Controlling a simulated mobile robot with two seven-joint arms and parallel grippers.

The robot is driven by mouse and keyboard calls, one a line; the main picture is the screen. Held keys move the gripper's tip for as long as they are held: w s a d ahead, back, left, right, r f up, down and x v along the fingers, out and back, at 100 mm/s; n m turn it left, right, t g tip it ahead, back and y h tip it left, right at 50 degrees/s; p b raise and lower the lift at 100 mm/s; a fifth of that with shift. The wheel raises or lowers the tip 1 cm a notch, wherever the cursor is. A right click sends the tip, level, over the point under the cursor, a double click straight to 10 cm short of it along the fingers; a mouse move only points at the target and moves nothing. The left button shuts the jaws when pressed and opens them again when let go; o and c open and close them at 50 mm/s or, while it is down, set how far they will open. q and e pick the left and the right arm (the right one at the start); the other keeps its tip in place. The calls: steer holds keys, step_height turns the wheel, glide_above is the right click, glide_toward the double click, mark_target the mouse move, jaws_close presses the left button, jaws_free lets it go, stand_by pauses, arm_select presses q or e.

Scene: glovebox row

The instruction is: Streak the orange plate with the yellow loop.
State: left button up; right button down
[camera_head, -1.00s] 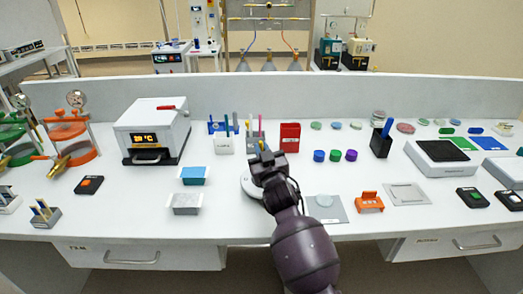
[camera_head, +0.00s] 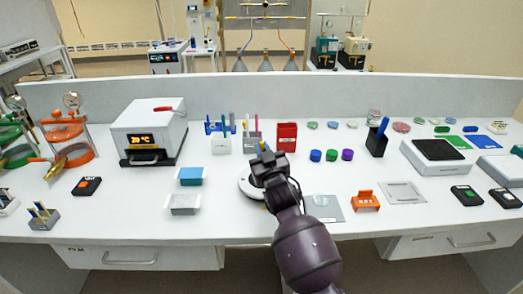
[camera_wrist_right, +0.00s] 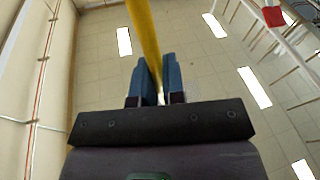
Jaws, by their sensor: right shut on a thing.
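My right gripper (camera_head: 264,158) is shut on a yellow rod, the yellow loop (camera_wrist_right: 143,35), which stands up between the blue fingers (camera_wrist_right: 155,82) in the wrist view. In the head view only a small yellow end (camera_head: 263,146) shows above the fingers. The gripper is over the bench, in front of a white round device (camera_head: 247,187) that it partly covers. An orange-red dish (camera_head: 401,127) lies at the back right, far from the gripper; I cannot tell for sure that it is the orange plate. My left gripper is not in view.
Behind stand a red box (camera_head: 287,137) and tool holders (camera_head: 222,144). To the right are a pale dish on a grey mat (camera_head: 332,213) and an orange rack (camera_head: 366,201).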

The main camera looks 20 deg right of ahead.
steer(key=shift+d, duration=0.2)
steer(key=shift+w+d, duration=0.1)
steer(key=shift+w, duration=0.2)
stand_by(0.6)
steer(key=shift+w+a, duration=0.15)
steer(key=shift+a, duration=0.25)
stand_by(0.4)
steer(key=shift+w+a, duration=0.1)
steer(key=shift+a, duration=0.3)
stand_by(0.5)
steer(key=shift+w+a, duration=0.15)
steer(key=shift+a, duration=0.2)
stand_by(0.4)
steer(key=shift+w+a, duration=0.1)
steer(key=shift+a, duration=0.3)
stand_by(0.4)
steer(key=shift+w+d+b, duration=0.15)
steer(key=shift+w+b, duration=0.15)
steer(key=shift+w, duration=0.1)
stand_by(0.3)
steer(key=shift+s+d, duration=0.1)
steer(key=shift+d, duration=0.25)
stand_by(0.4)
steer(key=shift+s+d+p, duration=0.1)
steer(key=shift+d+p, duration=0.3)
steer(key=shift+p, duration=0.15)
stand_by(0.3)
